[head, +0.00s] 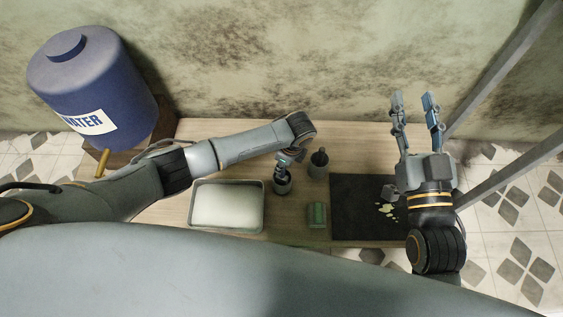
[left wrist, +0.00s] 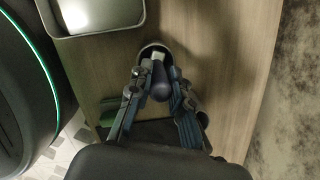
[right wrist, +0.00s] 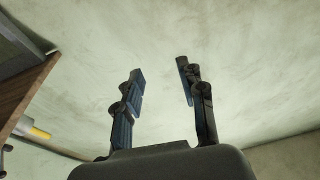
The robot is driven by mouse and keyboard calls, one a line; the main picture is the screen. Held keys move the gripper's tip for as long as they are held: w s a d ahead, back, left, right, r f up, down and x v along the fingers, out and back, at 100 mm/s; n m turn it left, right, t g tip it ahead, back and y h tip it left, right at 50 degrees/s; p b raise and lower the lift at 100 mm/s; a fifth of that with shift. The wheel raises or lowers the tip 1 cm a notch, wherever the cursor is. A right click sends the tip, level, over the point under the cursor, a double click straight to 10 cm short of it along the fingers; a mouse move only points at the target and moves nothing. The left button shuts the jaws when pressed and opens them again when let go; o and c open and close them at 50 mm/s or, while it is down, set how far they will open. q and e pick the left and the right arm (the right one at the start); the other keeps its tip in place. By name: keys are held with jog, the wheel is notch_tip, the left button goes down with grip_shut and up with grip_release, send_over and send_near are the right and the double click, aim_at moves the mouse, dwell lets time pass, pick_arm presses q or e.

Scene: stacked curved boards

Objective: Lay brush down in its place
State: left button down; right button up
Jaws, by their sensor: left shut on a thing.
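My left gripper (head: 287,160) points down over a round metal cup (head: 283,186) on the wooden table. In the left wrist view the left gripper (left wrist: 158,92) is shut on the brush (left wrist: 160,82), seen as a dark rounded handle between the fingers. A pale part beyond the handle overlaps the cup's mouth (left wrist: 153,48). I cannot tell how deep the brush sits in the cup, and its bristles are hidden. My right gripper (head: 414,101) is raised above the table's right side, fingers apart and empty; it also shows in the right wrist view (right wrist: 160,82).
A metal tray (head: 191,210) with whitish contents stands left of the cup. A dark bottle (head: 318,165) stands close to the cup's right. A green block (head: 317,214) lies in front, and a black mat (head: 350,220) holds a grey lump and pale scraps. A blue water barrel (head: 95,85) stands far left.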

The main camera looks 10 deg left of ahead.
pick_arm(q)
jog(key=shift+f, duration=0.25)
pick_arm(e)
jog(key=shift+a+r+t, duration=0.1)
jog(key=shift+r+t, duration=0.3)
jog(key=shift+r, duration=0.2)
pick_arm(q)
jog(key=c, duration=1.1)
grip_release()
jog(key=shift+c, duration=0.2)
jog(key=shift+r, duration=0.2)
jog(key=v, duration=1.1)
jog(key=shift+r, duration=0.35)
pick_arm(e)
jog(key=shift+s, duration=0.1)
pick_arm(q)
jog(key=shift+d, duration=0.1)
